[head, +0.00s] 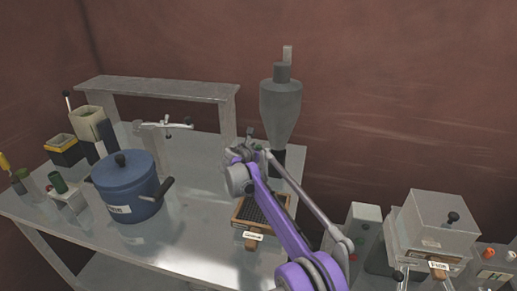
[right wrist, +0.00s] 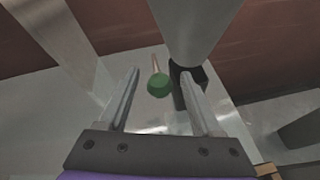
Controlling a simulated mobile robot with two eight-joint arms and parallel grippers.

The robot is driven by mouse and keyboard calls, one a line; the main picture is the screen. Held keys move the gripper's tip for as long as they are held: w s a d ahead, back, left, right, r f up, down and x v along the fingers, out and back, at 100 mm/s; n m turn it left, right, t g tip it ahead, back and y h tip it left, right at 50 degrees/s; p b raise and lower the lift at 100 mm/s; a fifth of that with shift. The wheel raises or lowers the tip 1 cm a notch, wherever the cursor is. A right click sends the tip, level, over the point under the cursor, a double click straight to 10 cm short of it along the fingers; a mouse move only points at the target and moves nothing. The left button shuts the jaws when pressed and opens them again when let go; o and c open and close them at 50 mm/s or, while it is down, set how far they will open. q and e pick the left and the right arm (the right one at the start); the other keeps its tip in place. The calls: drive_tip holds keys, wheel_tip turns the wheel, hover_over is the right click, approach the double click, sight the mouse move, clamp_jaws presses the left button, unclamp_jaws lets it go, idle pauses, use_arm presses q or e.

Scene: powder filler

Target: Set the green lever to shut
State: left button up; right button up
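The green lever (right wrist: 158,86) shows in the right wrist view as a green ball knob on a thin tan rod. It lies ahead between my right gripper's two fingers (right wrist: 163,100), which are apart and do not appear to touch it. In the head view my right gripper (head: 245,148) is just left of the grey powder hopper (head: 280,110); the green lever cannot be made out there. The hopper also shows at the top of the right wrist view (right wrist: 195,25), beside a dark block (right wrist: 188,88). My left gripper is out of view.
A wooden-framed tray (head: 238,222) lies on the metal table (head: 195,240) under my right arm. A blue pot (head: 125,190), a balance-like stand (head: 165,128) and a raised shelf (head: 155,88) stand left. A grey machine (head: 437,225) stands right. The table's middle is clear.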

clamp_jaws()
idle(1.3)
